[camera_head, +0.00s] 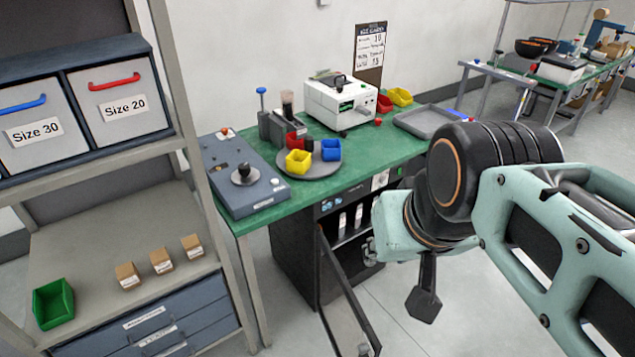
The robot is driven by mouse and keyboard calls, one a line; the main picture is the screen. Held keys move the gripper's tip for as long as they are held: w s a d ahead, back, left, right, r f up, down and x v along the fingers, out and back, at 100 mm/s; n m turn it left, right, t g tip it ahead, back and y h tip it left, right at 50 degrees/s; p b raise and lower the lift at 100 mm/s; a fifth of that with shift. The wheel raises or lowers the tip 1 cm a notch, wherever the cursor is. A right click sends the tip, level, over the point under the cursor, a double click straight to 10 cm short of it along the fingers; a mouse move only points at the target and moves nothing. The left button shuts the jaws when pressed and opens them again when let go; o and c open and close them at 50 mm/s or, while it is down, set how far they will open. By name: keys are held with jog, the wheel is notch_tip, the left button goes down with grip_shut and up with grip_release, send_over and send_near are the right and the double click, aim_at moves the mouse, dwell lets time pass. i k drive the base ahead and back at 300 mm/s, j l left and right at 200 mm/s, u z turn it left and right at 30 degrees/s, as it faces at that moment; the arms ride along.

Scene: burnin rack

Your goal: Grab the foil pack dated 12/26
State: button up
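Several slim pale packs stand upright on a shelf inside the open dark cabinet (295,265) under the green bench. Two show clearly, a left pack (342,224) and a right pack (358,216). They may be foil packs, but no date is readable on either, so I cannot tell which is dated 12/26. My gripper (424,300) hangs to the right of the cabinet, apart from the packs. Only a black finger-like part of it shows, and its opening is hidden by my wrist.
The cabinet door (343,300) stands swung open toward the front. The green bench (262,222) carries a grey control box (240,180), colored bins and a white instrument (340,103). A rack at left holds small boxes (161,260) and a green bin (53,304).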

aim_at(368, 201)
jog(key=k+l, duration=0.1)
jog(key=l, duration=0.25)
jog(key=k+l+u, duration=0.1)
jog(key=l, duration=0.25)
jog(key=k+l, duration=0.15)
jog(key=l, duration=0.15)
jog(key=i+l+u, duration=0.1)
jog(key=l, duration=0.7)
jog(key=i+l+u, duration=0.15)
jog(key=i, duration=0.3)
jog(key=i+l+u, duration=0.15)
jog(key=i+l, duration=0.15)
jog(key=i, duration=0.35)
